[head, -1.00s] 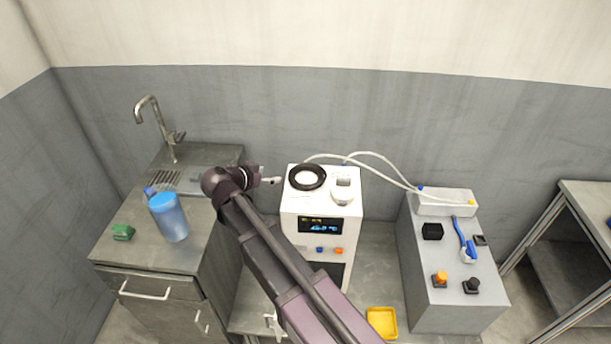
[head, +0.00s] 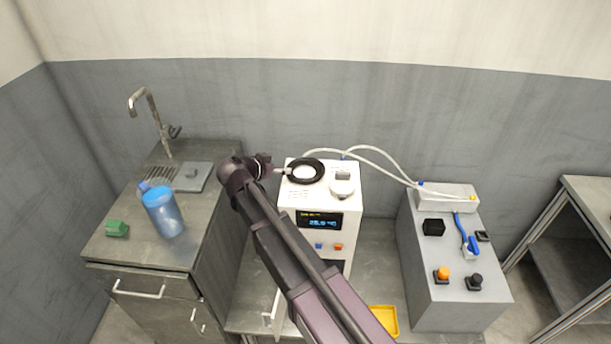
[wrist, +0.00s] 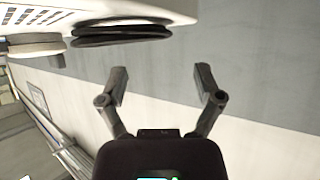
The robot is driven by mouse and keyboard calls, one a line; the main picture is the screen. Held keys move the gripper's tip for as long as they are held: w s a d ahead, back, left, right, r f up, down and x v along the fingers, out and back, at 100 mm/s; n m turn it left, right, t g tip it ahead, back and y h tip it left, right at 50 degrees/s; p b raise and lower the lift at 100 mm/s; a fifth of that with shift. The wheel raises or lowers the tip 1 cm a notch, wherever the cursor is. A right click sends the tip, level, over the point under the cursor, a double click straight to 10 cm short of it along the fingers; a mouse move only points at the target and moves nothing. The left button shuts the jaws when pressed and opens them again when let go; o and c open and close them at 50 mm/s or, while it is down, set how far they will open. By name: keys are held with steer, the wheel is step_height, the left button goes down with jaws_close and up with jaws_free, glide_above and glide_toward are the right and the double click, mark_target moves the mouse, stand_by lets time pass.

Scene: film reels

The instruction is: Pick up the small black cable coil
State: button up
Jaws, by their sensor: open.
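The small black cable coil (head: 319,180) is a dark ring lying on top of the white machine (head: 330,245), near its back left corner. In the wrist view the black coil (wrist: 120,36) shows nearly edge-on at the upper left, on the white machine top. My gripper (head: 284,171) is beside the coil's left edge in the head view, small and partly hidden by its own wrist. In the wrist view my gripper (wrist: 160,75) has its two fingers apart with nothing between them. The coil lies outside the fingers, up and to the left of them.
Pale tubes run from behind the machine to a white box (head: 446,197) on the grey cabinet. A blue bottle (head: 163,212), green block (head: 117,229) and sink tap (head: 152,112) are on the left counter.

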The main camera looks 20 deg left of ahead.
mark_target(290, 163)
steer(key=shift+x, duration=0.95)
steer(key=shift+b+x, duration=1.35)
steer(key=shift+x, duration=1.25)
steer(key=shift+w+a+r, duration=0.1)
steer(key=shift+w+r, duration=0.05)
jaws_close()
